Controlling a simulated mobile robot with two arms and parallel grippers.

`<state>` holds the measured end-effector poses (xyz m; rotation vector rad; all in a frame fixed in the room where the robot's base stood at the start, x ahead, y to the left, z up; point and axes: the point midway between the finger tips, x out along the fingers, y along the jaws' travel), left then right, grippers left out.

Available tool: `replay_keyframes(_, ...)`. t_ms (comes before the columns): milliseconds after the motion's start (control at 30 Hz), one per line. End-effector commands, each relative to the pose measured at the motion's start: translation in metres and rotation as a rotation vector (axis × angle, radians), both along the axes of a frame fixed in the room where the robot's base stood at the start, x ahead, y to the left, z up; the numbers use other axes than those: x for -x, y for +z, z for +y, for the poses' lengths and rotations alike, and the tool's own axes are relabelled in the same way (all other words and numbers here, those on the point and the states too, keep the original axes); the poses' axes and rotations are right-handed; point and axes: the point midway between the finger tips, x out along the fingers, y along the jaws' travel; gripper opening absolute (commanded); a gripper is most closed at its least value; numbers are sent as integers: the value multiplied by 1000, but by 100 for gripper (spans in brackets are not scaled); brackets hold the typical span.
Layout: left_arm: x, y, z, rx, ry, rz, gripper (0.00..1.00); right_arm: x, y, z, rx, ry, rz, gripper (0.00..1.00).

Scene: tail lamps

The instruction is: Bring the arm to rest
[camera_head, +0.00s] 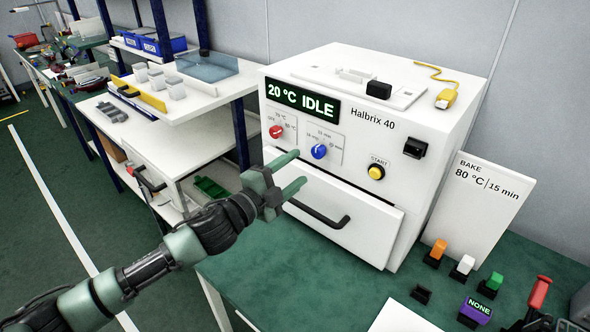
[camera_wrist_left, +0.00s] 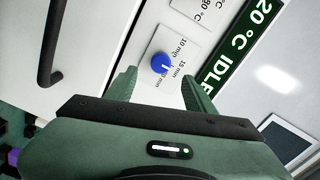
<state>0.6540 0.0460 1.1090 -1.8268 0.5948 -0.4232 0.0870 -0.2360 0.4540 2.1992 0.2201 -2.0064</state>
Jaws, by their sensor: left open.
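My left arm comes in from the lower left. Its green gripper (camera_head: 300,168) is open and empty in front of the white Halbrix 40 oven (camera_head: 400,125). The two fingers point at the oven's front, below the red knob (camera_head: 276,132) and the blue knob (camera_head: 319,151). In the left wrist view the blue knob (camera_wrist_left: 163,62) shows just beyond and between the open fingertips (camera_wrist_left: 158,84). I cannot tell whether a finger touches the panel. The oven's display (camera_head: 303,101) reads 20 °C IDLE. My right gripper is not in view.
The oven's black handle (camera_head: 318,213) juts out near my gripper. A BAKE 80 °C, 15 min sign (camera_head: 485,205) stands at right. Coloured buttons (camera_head: 437,249) and a purple NONE block (camera_head: 474,311) sit on the green bench (camera_head: 290,275). A white shelf unit (camera_head: 185,140) stands left.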

Motion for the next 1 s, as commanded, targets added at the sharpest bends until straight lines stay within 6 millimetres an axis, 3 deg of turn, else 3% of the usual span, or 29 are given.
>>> replay_keyframes(367,2,-3,-1,13,8,15,54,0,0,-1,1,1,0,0)
replay_keyframes(533,28,-34,-2,138,111,178,54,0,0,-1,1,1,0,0)
replay_keyframes(667,69,-78,17,292,287,427,54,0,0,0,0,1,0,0)
replay_keyframes(767,112,-118,43,395,449,641,54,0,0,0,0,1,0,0)
replay_keyframes(900,186,-170,85,496,679,926,54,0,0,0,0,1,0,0)
replay_keyframes(1000,231,-192,106,528,800,1064,54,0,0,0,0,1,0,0)
